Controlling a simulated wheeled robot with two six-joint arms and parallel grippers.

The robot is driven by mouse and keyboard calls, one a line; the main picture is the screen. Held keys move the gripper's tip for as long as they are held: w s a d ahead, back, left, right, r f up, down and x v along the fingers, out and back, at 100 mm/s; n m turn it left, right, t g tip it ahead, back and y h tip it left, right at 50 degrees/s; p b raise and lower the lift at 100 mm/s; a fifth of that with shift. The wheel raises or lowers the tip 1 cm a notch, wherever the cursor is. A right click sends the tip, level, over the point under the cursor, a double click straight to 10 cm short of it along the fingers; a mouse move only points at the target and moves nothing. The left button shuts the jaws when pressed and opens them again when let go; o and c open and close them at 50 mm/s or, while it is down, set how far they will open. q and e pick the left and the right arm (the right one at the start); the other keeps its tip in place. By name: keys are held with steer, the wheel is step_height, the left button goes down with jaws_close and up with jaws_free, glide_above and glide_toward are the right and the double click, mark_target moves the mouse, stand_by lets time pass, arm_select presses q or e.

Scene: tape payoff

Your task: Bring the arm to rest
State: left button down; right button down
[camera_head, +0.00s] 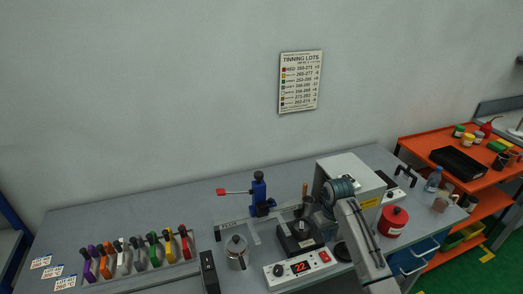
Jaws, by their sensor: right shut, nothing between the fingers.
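My right arm (361,235) comes in from the lower right and rises over the bench. Its wrist is bent toward the left. My right gripper (306,211) is shut and empty near the black block unit (298,240); its fingertips are small and dark here, and I cannot tell its exact gap to that unit. My left gripper is not in view.
The grey bench (120,228) holds a rack of coloured-handled tools (140,262), a metal pot (236,250), a blue clamp stand (260,193), a controller reading 22 (297,269), a pale box (352,172) and a red canister (394,221). An orange shelf cart (425,149) stands right. The back left bench is clear.

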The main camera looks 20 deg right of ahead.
steer(key=s+a+f+t, duration=0.15)
steer(key=s+a, duration=0.25)
steer(key=s, duration=0.8)
steer(key=s+a+f+t, duration=0.15)
steer(key=s+a, duration=0.25)
steer(key=s, duration=0.8)
steer(key=s+a+r, duration=0.1)
steer(key=s+r, duration=0.3)
steer(key=s, duration=0.4)
step_height(320, 180, down, 41)
steer(key=s+d+b, duration=0.1)
steer(key=d+b, duration=0.2)
steer(key=b, duration=0.5)
steer(key=s+f+g+b, duration=0.1)
steer(key=s+f+b, duration=0.2)
steer(key=s+f, duration=0.6)
steer(key=s+f+b, duration=0.3)
steer(key=s+f, duration=0.6)
steer(key=f, duration=0.5)
steer(key=shift+d+m+g+h, duration=0.3)
steer(key=shift+d+g+h, duration=0.1)
steer(key=shift+d, duration=0.05)
